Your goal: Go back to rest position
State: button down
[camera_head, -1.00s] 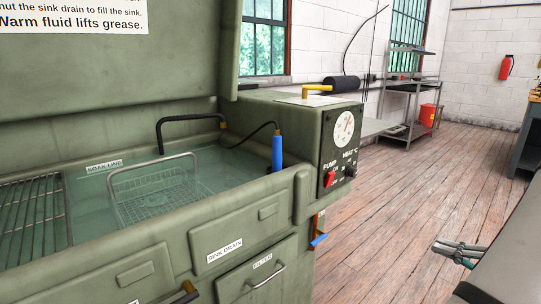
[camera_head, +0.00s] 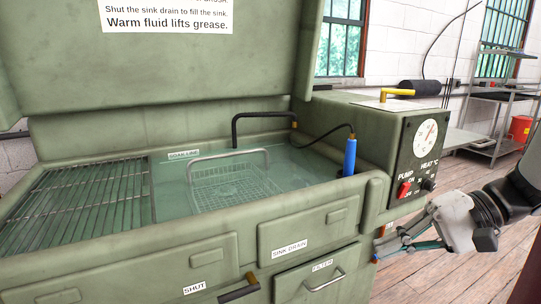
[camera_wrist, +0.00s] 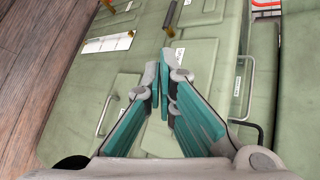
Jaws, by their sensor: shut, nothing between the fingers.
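My gripper (camera_head: 378,252) is at the right in the head view, in front of the right end of the green parts washer (camera_head: 120,262). In the wrist view my gripper (camera_wrist: 162,68) has its teal-padded fingers close together, with nothing between them. The washer's green front panels (camera_wrist: 215,75) lie beyond the fingertips. I cannot tell whether the fingertips touch the washer.
The sink holds fluid, a wire basket (camera_head: 235,182) and a rack (camera_head: 85,210) at the left. A blue brush (camera_head: 349,157) stands at the sink's right, near the control box (camera_head: 418,150). Wooden floor (camera_head: 415,275) shows at the right.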

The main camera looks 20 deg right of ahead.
jog(key=s+a+n+g+h, duration=0.25)
jog(key=s+a+g, duration=0.2)
jog(key=a, duration=0.65)
jog(key=s+a+f+n+h, duration=0.1)
jog(key=s+a+n+h, duration=0.3)
jog(key=s+n+h, duration=0.35)
notch_tip(320, 180, up, 33)
jog(key=s+m+t+p, duration=0.1)
jog(key=t+p, duration=0.2)
jog(key=p, duration=2.8)
jog(key=shift+s+d+r+p, duration=0.15)
jog(key=shift+s+d+p, duration=0.2)
jog(key=shift+s, duration=0.05)
